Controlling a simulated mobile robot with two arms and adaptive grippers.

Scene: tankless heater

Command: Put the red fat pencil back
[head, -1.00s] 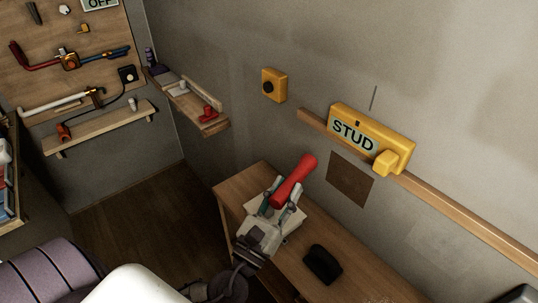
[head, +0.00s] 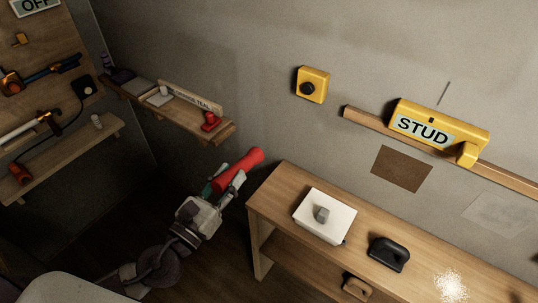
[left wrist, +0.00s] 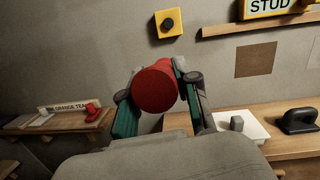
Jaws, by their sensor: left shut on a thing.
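The red fat pencil (head: 238,171) is a thick red cylinder held in my left gripper (head: 226,182). In the head view it tilts up to the right, in the air left of the wooden bench. In the left wrist view the round red end of the pencil (left wrist: 155,90) faces the camera, between the two fingers of the left gripper (left wrist: 152,95). The fingers are shut on its sides. Its far end is hidden in the wrist view. My right gripper is in neither view.
A wall shelf (head: 180,117) with a lettered strip and a small red item (head: 211,121) is at left. The bench (head: 285,190) carries a white box (head: 325,215) and a black handled block (head: 388,254). A yellow STUD device (head: 440,128) sits on the wall rail.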

